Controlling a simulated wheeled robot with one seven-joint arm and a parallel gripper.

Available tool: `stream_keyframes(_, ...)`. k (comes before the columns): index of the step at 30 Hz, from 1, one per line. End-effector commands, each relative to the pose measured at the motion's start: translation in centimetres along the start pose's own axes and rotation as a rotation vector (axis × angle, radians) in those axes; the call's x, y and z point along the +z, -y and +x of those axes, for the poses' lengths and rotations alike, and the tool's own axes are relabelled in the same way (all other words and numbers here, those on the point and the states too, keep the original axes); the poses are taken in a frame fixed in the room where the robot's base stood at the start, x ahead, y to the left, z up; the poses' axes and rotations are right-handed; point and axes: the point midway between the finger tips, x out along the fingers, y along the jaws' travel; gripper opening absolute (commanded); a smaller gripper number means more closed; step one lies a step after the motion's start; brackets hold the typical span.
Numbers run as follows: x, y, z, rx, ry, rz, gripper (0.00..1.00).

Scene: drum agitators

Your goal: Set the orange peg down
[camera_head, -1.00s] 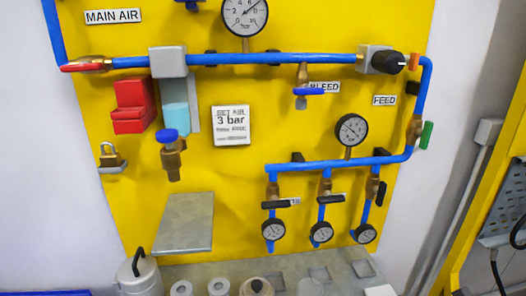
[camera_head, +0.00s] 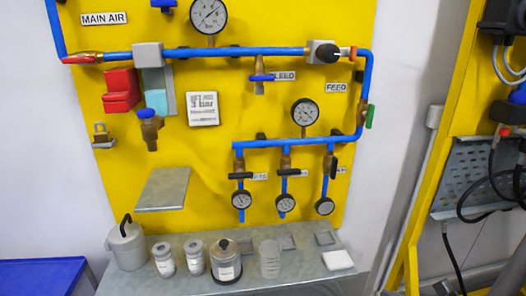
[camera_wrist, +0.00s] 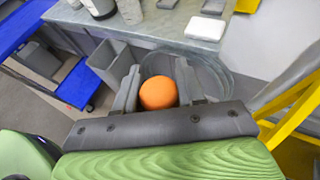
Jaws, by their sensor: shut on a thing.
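The orange peg (camera_wrist: 158,93) shows in the wrist view as a rounded orange end between the two fingers of my gripper (camera_wrist: 158,88). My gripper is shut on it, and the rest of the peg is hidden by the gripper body. The peg is held in the air, in front of the grey bench (camera_wrist: 150,25). Neither my gripper nor the peg shows in the head view.
The grey bench (camera_head: 205,275) carries jars, a lidded can (camera_head: 127,246) and a white pad (camera_head: 338,260). A round clear bin (camera_wrist: 212,78) and a grey bin (camera_wrist: 108,60) stand below it. A blue surface (camera_head: 40,277) is at left; a yellow frame (camera_wrist: 295,110) at right.

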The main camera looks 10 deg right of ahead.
Motion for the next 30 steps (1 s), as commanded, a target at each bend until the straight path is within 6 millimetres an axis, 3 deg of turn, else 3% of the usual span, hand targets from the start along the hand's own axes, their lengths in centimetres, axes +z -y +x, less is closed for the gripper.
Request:
stream_keyframes(11,0.0,-2.9,7.8,0.150,0.014,-0.057,0.09)
stream_keyframes(18,-0.8,-8.2,15.4,0.310,0.004,-0.120,0.09)
stream_keyframes(20,-1.1,-9.3,16.7,0.338,-0.001,-0.132,0.09)
stream_keyframes(23,-1.2,-10.4,17.7,0.363,-0.006,-0.145,0.09)
stream_keyframes(30,1.9,-10.5,16.6,0.366,-0.009,-0.149,0.09)
